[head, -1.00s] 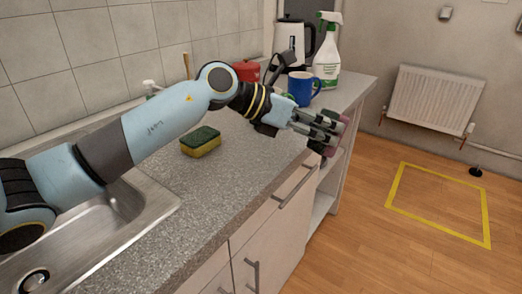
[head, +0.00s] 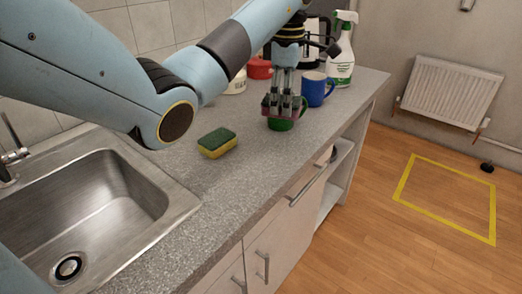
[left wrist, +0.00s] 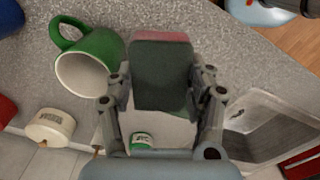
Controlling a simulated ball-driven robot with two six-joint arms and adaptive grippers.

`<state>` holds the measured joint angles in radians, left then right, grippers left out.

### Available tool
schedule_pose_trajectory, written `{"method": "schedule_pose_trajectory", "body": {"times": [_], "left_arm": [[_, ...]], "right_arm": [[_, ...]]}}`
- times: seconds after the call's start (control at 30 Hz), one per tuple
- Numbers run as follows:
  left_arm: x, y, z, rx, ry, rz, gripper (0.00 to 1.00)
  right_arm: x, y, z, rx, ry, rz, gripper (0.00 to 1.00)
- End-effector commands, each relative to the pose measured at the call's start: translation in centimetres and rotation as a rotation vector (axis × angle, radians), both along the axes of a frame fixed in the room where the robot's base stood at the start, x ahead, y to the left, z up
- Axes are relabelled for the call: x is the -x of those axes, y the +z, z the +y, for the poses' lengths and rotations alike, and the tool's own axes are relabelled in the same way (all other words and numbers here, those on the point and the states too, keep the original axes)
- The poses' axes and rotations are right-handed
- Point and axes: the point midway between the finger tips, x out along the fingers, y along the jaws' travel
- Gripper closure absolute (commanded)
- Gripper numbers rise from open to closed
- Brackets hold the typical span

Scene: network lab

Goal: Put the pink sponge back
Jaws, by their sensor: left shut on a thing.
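My left gripper (head: 284,100) points down over the counter and is shut on the pink sponge (head: 284,111). In the left wrist view the sponge (left wrist: 160,75) sits between the fingers, a dark grey-green face toward the camera and a pink edge at its far end. In the head view the gripper and sponge partly cover a green mug (head: 281,125). The wrist view shows this mug (left wrist: 88,62) to the left of the sponge. A yellow sponge with a green top (head: 217,143) lies on the counter, left of the gripper. My right gripper is out of view.
A blue mug (head: 316,89), spray bottle (head: 341,68) and red pot (head: 259,69) stand behind the green mug. The steel sink (head: 85,205) is at left. The counter (head: 225,188) in front is clear. A yellow outline (head: 447,195) marks the floor.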

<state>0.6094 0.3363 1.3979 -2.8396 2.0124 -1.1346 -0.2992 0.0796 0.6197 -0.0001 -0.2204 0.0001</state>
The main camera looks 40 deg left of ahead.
Motion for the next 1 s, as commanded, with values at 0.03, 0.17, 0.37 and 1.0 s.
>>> {"method": "schedule_pose_trajectory", "body": {"times": [0.03, 0.17, 0.37, 1.0], "left_arm": [[1.4, -0.9, -0.1, -0.003, 0.000, 0.004, 0.82], [4.7, -3.0, -0.8, -0.002, -0.001, 0.002, 0.82], [8.2, -5.0, -1.6, 0.000, 0.001, 0.001, 0.82], [9.1, -9.6, -1.9, 0.001, 0.002, -0.002, 0.82]], "right_arm": [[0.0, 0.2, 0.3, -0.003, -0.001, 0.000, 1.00], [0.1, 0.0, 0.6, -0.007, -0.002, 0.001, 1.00], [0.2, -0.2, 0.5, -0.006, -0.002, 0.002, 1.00], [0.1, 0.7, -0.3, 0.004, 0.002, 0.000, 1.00]]}}
